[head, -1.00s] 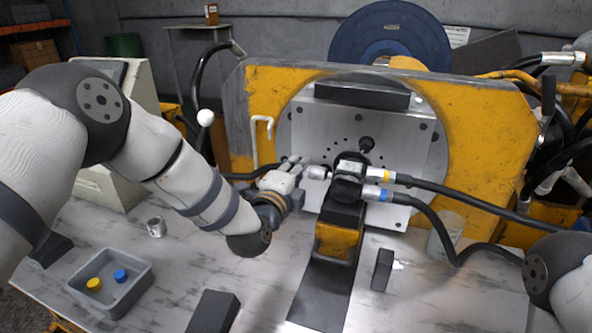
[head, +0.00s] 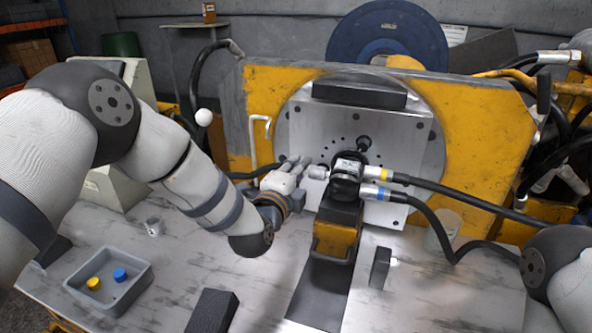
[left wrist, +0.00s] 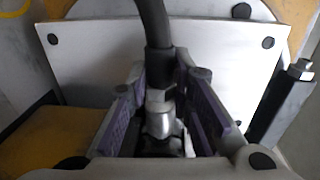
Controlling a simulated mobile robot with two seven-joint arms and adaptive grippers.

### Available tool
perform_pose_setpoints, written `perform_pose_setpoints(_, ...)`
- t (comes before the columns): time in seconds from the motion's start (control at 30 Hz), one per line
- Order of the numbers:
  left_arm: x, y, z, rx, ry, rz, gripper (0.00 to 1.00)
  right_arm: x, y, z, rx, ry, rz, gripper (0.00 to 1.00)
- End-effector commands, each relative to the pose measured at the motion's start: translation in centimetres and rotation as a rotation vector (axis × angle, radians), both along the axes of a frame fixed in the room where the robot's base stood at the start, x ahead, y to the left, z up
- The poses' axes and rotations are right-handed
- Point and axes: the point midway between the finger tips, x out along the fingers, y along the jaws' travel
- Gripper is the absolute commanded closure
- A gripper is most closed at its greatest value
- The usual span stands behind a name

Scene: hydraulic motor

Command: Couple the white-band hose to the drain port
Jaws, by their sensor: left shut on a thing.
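The black hydraulic motor (head: 346,186) sits upright on a yellow stand in front of a grey plate. My left gripper (head: 300,172) is at the motor's left side, shut on the metal end fitting of a black hose (head: 243,176). In the left wrist view the hose (left wrist: 153,25) runs down to its silver fitting (left wrist: 160,122) between the purple-padded fingers (left wrist: 160,110). A silver piece (head: 318,172) shows between the fingers and the motor, at the drain port side. I cannot tell whether the fitting is seated. The white band is not clear. My right gripper is out of view.
Yellow-band (head: 386,175) and blue-band (head: 382,193) hoses leave the motor's right side. A grey tray (head: 140,283) holds yellow and blue caps.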

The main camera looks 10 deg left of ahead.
Motion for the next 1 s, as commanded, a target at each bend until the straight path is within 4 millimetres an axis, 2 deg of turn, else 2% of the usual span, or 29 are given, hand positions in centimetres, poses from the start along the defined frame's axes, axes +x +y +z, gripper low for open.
perform_pose_setpoints(0.47, -0.16, -0.94, 0.09, 0.000, -0.002, 0.000, 1.00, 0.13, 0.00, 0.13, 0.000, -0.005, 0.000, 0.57)
perform_pose_setpoints(0.5, -0.16, -0.96, 0.08, 0.000, -0.002, 0.000, 0.76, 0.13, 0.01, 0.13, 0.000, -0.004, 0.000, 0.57)
perform_pose_setpoints(0.6, -0.16, -0.95, 0.06, 0.000, -0.001, 0.001, 0.57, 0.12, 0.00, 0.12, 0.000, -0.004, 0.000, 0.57)
perform_pose_setpoints(1.0, -0.23, -0.93, 0.02, 0.000, 0.000, 0.000, 0.57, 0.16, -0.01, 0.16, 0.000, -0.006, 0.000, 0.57)
